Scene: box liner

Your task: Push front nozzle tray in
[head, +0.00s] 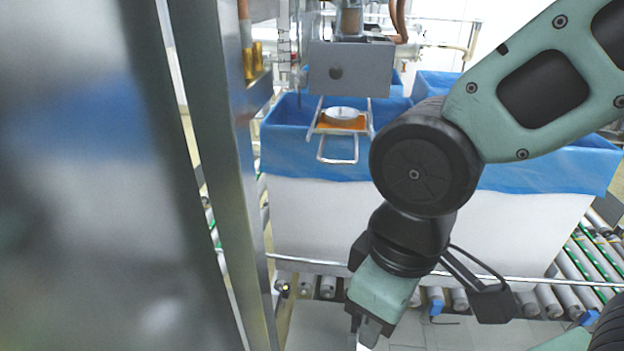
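The front nozzle tray (326,130) is a metal frame with an orange surface. It sticks out beneath a grey metal box (350,70), over the edge of a blue-lined box. A pale round piece (341,114) sits on it, and a wire loop handle (338,160) hangs at its front. My gripper (362,340) points down at the bottom of the head view, well below the tray and apart from it. Its fingertips are partly cut off by the frame edge, so its opening is unclear.
A large white box with a blue liner (540,165) stands on a roller conveyor (590,255). A metal post (225,150) and a blurred panel (80,180) block the left side. A thin rail (535,280) crosses in front of the box. Pipes run behind the grey metal box.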

